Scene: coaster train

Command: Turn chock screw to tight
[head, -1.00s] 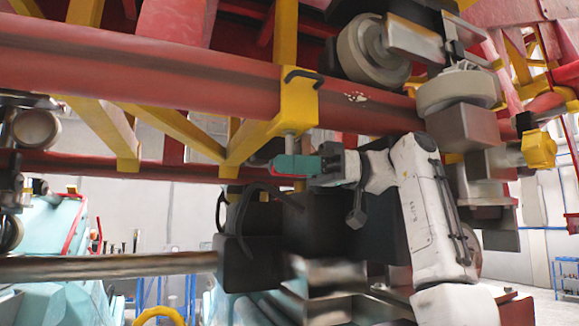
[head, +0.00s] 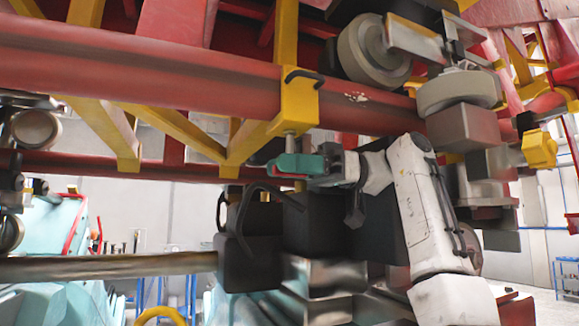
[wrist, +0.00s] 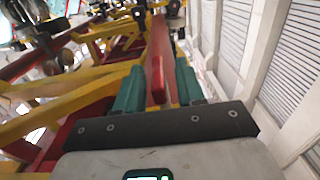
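The yellow chock (head: 298,95) is clamped around the red rail and has a black grab handle on it. Its grey screw (head: 289,143) hangs down from its underside. My gripper (head: 283,163) has teal fingers and is right below the screw, coming from the right. In the wrist view a red bar (wrist: 157,80), which looks like the screw's handle, stands between the two fingers (wrist: 157,85). The fingers are apart; contact is not clear. In the head view the fingers mostly hide the bar.
The red rail (head: 170,70) and yellow braces (head: 185,130) lie above and left of my arm. Wheels (head: 372,52) and grey blocks (head: 467,125) stand close on the right. Dark boxes (head: 315,225) are just below my gripper.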

